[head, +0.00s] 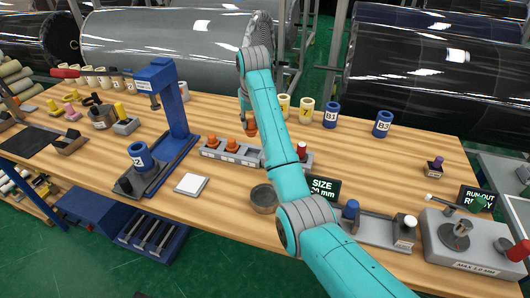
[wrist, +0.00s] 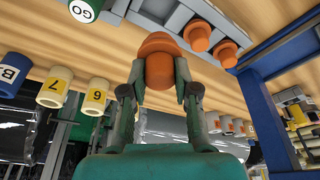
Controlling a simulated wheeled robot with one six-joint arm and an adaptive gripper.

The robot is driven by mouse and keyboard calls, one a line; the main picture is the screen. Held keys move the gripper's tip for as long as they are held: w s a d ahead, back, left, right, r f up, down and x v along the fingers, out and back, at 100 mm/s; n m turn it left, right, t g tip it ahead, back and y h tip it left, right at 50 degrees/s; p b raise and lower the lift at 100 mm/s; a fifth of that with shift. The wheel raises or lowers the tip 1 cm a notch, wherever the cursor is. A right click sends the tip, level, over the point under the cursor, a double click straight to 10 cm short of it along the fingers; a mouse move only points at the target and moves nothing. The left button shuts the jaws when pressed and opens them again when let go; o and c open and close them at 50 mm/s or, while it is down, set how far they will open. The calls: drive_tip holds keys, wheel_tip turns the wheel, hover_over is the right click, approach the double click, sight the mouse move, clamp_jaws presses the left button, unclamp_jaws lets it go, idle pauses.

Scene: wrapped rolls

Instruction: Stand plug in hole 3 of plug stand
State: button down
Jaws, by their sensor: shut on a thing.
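The orange plug (wrist: 158,60) is between the fingertips of my gripper (wrist: 161,78), which is shut on it in the wrist view. In the head view the held plug (head: 250,129) hangs below my gripper (head: 249,119), over the right part of the grey plug stand (head: 222,156). The stand also shows at the top of the wrist view (wrist: 183,14). Two other orange plugs, one on the left (head: 211,141) and one in the middle (head: 231,145), stand in it. The held plug appears above the stand; whether it touches the stand, I cannot tell. The third hole is not clearly visible.
A blue press-like frame (head: 170,110) stands left of the stand. A red-topped gauge (head: 301,152) is close on the right. Yellow cups (head: 306,108) and blue cups (head: 331,115) stand behind. A white pad (head: 190,184) and a dark round dish (head: 264,198) lie in front.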

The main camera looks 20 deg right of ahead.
sight(252, 129)
wheel_tip(252, 129, down, 5)
drive_tip(key=shift+d+f, duration=0.15)
drive_tip(key=shift+f, duration=2.15)
drive_tip(key=shift+f, duration=0.15)
drive_tip(key=c, duration=0.9)
unclamp_jaws()
drive_tip(key=shift+o, duration=0.2)
